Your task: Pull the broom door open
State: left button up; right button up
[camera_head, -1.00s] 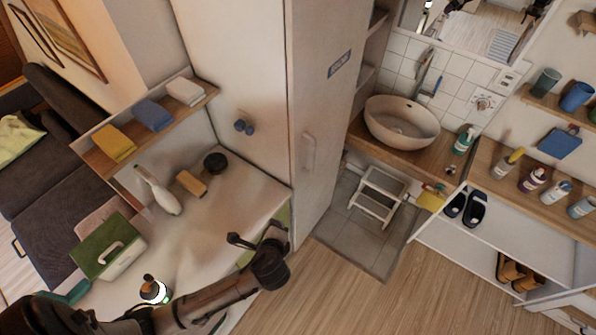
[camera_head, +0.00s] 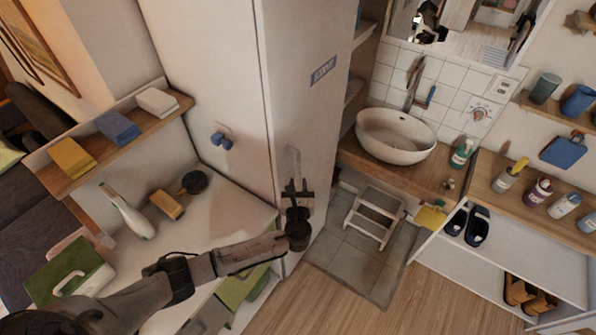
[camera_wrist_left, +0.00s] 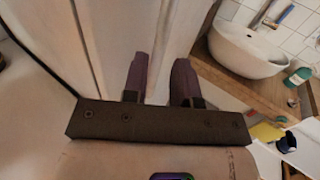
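The broom door (camera_head: 308,110) is the tall pale front of the cabinet in the middle of the head view, with a small blue label (camera_head: 324,70) near its top. It looks shut. Its upright pale handle (camera_head: 294,163) shows just above my left gripper (camera_head: 297,190), which partly covers it. In the left wrist view my two fingers (camera_wrist_left: 160,80) stand apart in front of the pale door. My right gripper is in neither view.
A white counter (camera_head: 215,215) with a brush and a green-lidded box (camera_head: 70,275) lies left of the cabinet. A washbasin (camera_head: 396,136) and a white step stool (camera_head: 374,215) are to the right. Wooden floor (camera_head: 335,295) is clear in front.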

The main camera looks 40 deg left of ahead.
aim_at(298, 173)
pick_arm(q)
jog(key=shift+x, duration=2.95)
jog(key=shift+c, duration=0.4)
grip_shut()
